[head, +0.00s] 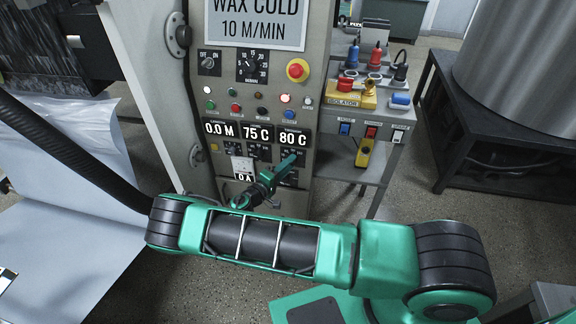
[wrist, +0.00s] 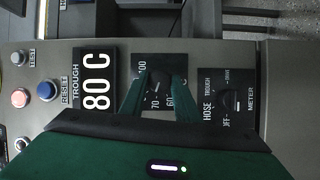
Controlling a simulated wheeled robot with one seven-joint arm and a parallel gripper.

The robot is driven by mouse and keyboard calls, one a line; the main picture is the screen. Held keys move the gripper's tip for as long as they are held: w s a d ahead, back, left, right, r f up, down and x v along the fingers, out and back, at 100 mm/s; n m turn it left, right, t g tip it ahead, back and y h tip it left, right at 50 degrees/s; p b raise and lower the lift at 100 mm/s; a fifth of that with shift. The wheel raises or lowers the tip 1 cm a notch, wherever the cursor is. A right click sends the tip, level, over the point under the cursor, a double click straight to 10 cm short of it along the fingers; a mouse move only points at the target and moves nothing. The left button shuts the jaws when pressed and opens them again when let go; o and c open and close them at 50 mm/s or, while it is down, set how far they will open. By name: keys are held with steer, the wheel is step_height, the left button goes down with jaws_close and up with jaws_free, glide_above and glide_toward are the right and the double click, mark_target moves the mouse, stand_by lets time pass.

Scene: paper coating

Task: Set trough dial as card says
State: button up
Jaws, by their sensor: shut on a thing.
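The card (head: 255,22) at the top of the control panel reads WAX COLD, 10 M/MIN. The trough readout (head: 294,142) shows 80 C; it also shows, turned sideways, in the wrist view (wrist: 96,82). Beside it in the wrist view is the dial plate (wrist: 172,62) with 60, 70 and 100 legible. My gripper (wrist: 158,90) is at this dial, its two green fingers closed around the dark knob (wrist: 160,79). The fingers hide part of the scale, and I cannot tell the pointer's exact setting. In the head view my gripper (head: 288,163) is low on the panel.
A hose/trough meter switch (wrist: 230,100) is close beside my gripper. Buttons and lamps, including a blue reset button (wrist: 46,90), are nearby. A red emergency stop (head: 297,70) sits higher up. A cart with an isolator (head: 349,95) stands right of the panel.

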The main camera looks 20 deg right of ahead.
steer(key=shift+a+f+n, duration=0.15)
steer(key=shift+f+n, duration=0.1)
steer(key=shift+n, duration=0.45)
steer(key=o, duration=1)
steer(key=shift+o, duration=0.2)
steer(key=shift+h, duration=0.3)
steer(key=shift+r, duration=0.1)
steer(key=v, duration=1)
steer(key=shift+s+a+f, duration=0.2)
steer(key=shift+s+a, duration=0.05)
